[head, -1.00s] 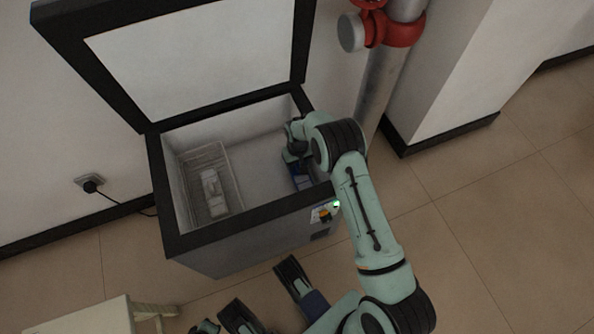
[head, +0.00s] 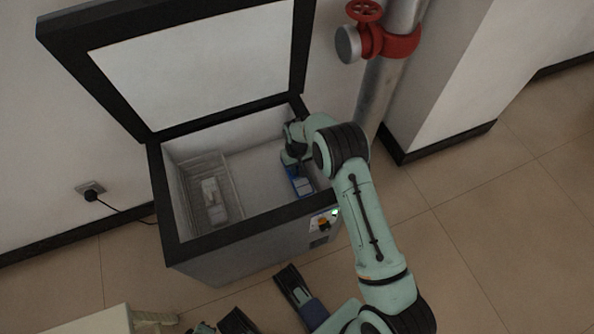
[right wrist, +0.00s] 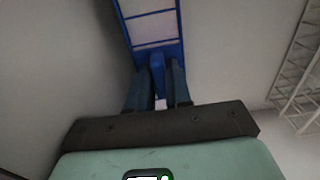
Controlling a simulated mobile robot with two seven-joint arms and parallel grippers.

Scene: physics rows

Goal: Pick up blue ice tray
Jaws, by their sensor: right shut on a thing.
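The blue ice tray (head: 302,186) is at the right end of the inside of the open chest freezer (head: 250,213). It has a blue frame with pale cells. My right gripper (head: 291,166) reaches down into the freezer at the tray's far end. In the right wrist view the tray (right wrist: 152,28) extends away from the fingers, and my right gripper (right wrist: 158,88) is shut on its near end. The head view does not clearly show whether the tray touches the freezer floor. I cannot make out my left gripper.
A wire basket (head: 222,168) with a pale item (head: 210,191) in it stands at the freezer's left end. The freezer's middle is clear. The raised lid (head: 200,60) stands behind. A pipe with a red valve (head: 385,42) is at the right. A pale stool (head: 95,323) is at the lower left.

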